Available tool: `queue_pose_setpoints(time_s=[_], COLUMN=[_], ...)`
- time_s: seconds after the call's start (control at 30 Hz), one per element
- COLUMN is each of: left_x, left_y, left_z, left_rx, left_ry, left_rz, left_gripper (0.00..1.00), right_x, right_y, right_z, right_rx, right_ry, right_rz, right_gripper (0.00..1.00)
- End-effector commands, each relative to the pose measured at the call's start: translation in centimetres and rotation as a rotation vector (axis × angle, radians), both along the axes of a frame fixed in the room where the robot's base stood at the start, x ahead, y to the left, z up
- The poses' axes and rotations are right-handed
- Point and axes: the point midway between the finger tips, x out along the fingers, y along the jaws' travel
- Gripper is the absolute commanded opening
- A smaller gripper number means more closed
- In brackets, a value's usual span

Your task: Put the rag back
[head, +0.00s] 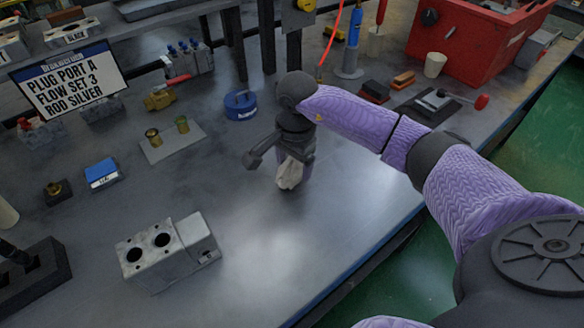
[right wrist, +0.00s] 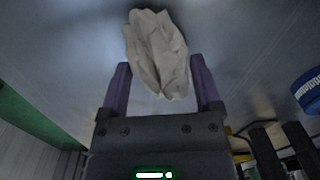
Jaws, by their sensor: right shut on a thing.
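The rag (head: 289,174) is a crumpled, off-white cloth in the middle of the head view. My right gripper (head: 292,160) is shut on it and points down over the grey bench. The rag hangs below the fingers, and I cannot tell whether its lower end touches the bench top. In the right wrist view the rag (right wrist: 157,52) sticks out between the two purple fingers of the right gripper (right wrist: 158,88). My left gripper is not in the head view.
A grey valve block (head: 167,252) stands at the front left. A blue round tin (head: 240,104) sits behind and left of the rag. A red crate (head: 470,38) stands at the back right. The bench top (head: 345,205) around the rag is clear.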

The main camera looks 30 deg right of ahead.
Motion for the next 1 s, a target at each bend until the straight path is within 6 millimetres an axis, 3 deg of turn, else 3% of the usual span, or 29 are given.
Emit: queue_pose_setpoints(time_s=[0.07,0.37,0.4,0.47,0.7,1.0], left_x=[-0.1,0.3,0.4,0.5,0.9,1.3], left_y=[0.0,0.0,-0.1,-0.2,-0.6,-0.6], left_z=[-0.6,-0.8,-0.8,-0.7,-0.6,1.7], left_rx=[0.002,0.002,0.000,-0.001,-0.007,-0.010], left_ry=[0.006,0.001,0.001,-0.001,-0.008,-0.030], left_rz=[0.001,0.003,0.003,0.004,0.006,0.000], left_gripper=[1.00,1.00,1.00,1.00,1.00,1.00], right_x=[0.0,0.0,0.0,0.0,0.0,-0.2], right_y=[0.0,0.0,0.0,0.0,0.0,-0.1], right_z=[-1.4,-1.5,-1.5,-1.4,-1.1,5.1], right_rx=[-0.001,-0.001,-0.001,-0.001,0.000,-0.001], right_ry=[0.002,0.000,0.000,0.000,-0.001,-0.003], right_rz=[0.000,0.000,0.000,0.000,0.000,0.001], right_gripper=[0.34,0.34,0.85,0.98,1.00,1.00])
